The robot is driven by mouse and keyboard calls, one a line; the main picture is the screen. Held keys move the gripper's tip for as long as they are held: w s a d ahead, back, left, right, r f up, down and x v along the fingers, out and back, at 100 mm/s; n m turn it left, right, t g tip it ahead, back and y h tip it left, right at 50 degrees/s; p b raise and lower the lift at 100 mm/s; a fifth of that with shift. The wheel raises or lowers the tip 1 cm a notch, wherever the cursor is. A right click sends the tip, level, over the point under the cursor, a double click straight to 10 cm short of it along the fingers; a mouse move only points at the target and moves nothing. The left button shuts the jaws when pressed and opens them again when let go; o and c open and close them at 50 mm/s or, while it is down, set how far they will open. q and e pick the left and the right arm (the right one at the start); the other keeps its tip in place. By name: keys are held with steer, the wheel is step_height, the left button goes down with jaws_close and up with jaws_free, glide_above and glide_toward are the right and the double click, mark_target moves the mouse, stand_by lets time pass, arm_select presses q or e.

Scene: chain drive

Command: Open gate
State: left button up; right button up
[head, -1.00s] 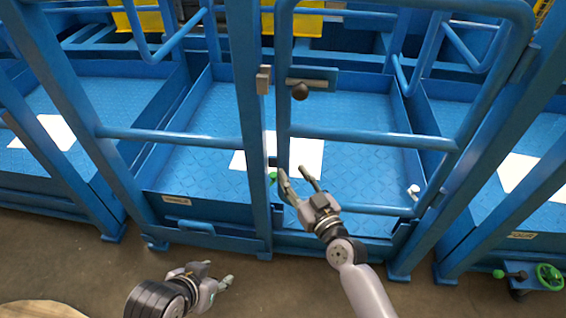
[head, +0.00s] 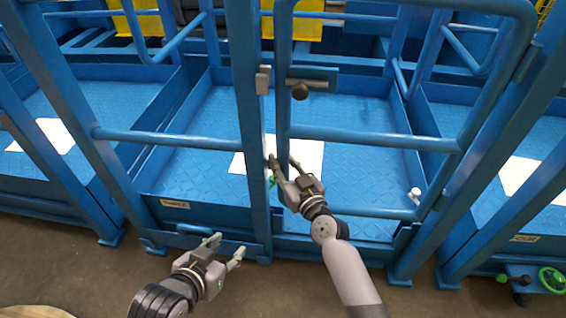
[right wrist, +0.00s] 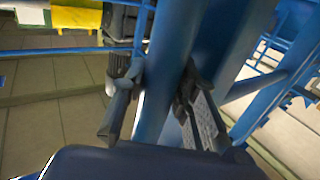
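The gate (head: 375,140) is a blue tubular frame between two blue posts and looks closed. Its latch plate (head: 325,84) with a dark round knob (head: 300,91) sits at its upper left, beside the middle post (head: 248,110). My right gripper (head: 283,161) is open at the gate's lower left. Its fingers lie either side of a blue upright bar, also seen in the right wrist view (right wrist: 168,70); firm contact cannot be told. A green part (head: 271,181) is partly hidden beside it. My left gripper (head: 225,248) is open and empty, low left of the middle post.
Blue platforms with raised edges lie behind the gate and to both sides. White sheets (head: 311,155) lie on them. A green handwheel (head: 551,278) stands at lower right. A blue handle (head: 197,229) is on the front edge near my left gripper. Brown floor is in front.

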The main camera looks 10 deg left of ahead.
jaws_close()
stand_by(0.3)
